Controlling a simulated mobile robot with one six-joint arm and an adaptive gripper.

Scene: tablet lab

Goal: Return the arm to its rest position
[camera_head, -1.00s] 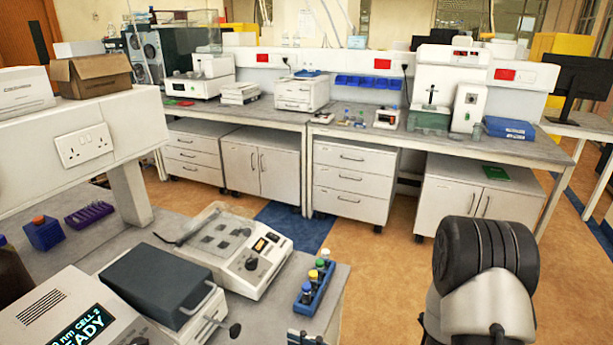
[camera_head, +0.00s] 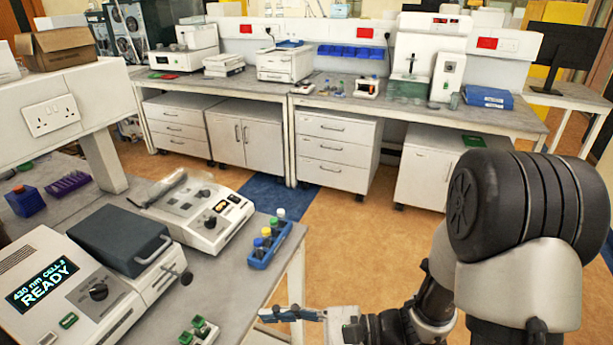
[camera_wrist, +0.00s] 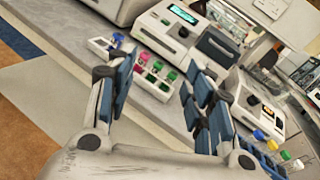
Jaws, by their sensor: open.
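My arm (camera_head: 440,305) shows at the lower right of the head view, with a large dark joint and grey-white links. My gripper (camera_head: 268,314) is at the bottom of that view, beside the right edge of the near bench and pointing left. In the wrist view my gripper (camera_wrist: 158,88) has its two blue-padded fingers spread wide, with nothing between them. The benchtop shows beyond the fingers. The head view's lower edge cuts off part of the arm.
The near bench (camera_head: 216,291) holds a spectrophotometer reading READY (camera_head: 70,285), a white hotplate-like device (camera_head: 205,212), a blue vial rack (camera_head: 268,246) and a small green-and-white rack (camera_head: 200,332). A long bench (camera_head: 225,95) stands behind. Open floor (camera_head: 345,235) lies between.

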